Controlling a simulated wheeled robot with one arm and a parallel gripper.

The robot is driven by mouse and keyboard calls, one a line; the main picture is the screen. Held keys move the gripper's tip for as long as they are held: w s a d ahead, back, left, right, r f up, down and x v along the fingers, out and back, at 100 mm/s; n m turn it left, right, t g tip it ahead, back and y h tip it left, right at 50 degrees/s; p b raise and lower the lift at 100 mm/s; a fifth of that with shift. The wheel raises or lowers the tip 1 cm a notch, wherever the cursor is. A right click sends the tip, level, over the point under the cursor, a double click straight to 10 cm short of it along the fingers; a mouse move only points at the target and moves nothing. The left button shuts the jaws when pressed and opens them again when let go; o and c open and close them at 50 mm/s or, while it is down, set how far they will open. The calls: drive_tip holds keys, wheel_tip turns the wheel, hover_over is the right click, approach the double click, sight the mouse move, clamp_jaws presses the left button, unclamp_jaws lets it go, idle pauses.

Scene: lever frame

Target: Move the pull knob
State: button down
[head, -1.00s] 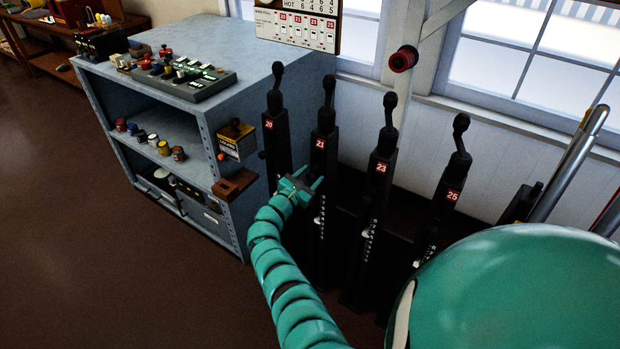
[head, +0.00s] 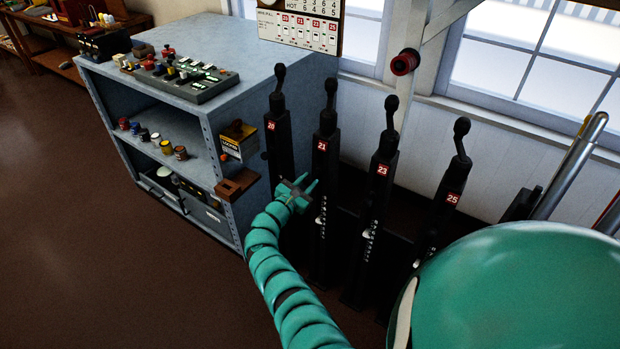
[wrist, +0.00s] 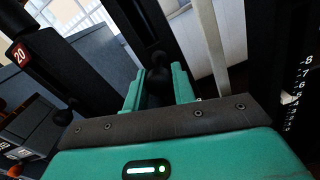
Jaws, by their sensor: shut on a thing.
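A black knob (wrist: 158,76) sits between the two green fingers of my gripper in the wrist view, with a finger against each side. My gripper (head: 308,183) is shut on it, low between the levers numbered 20 (head: 278,140) and 21 (head: 325,150) in the head view. The knob is too small and covered to make out in the head view. In the wrist view, another dark round knob (wrist: 63,117) shows at the left, below the number 20 plate.
Levers numbered 23 (head: 383,168) and 25 (head: 453,196) stand to the right. A grey shelf cabinet (head: 215,100) with a brown bracket (head: 236,185) stands close on the left. A window wall is behind. The brown floor (head: 110,260) at left is clear.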

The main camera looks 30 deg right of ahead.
drive_tip(key=c, duration=1.1)
unclamp_jaws()
drive_tip(key=shift+a, duration=0.2)
drive_tip(key=shift+c, duration=0.2)
drive_tip(key=shift+s+a, duration=0.1)
drive_tip(key=shift+a, duration=0.15)
drive_tip(key=v, duration=1.6)
drive_tip(key=shift+s+a, duration=0.25)
drive_tip(key=shift+a, duration=0.1)
drive_tip(key=shift+f, duration=0.1)
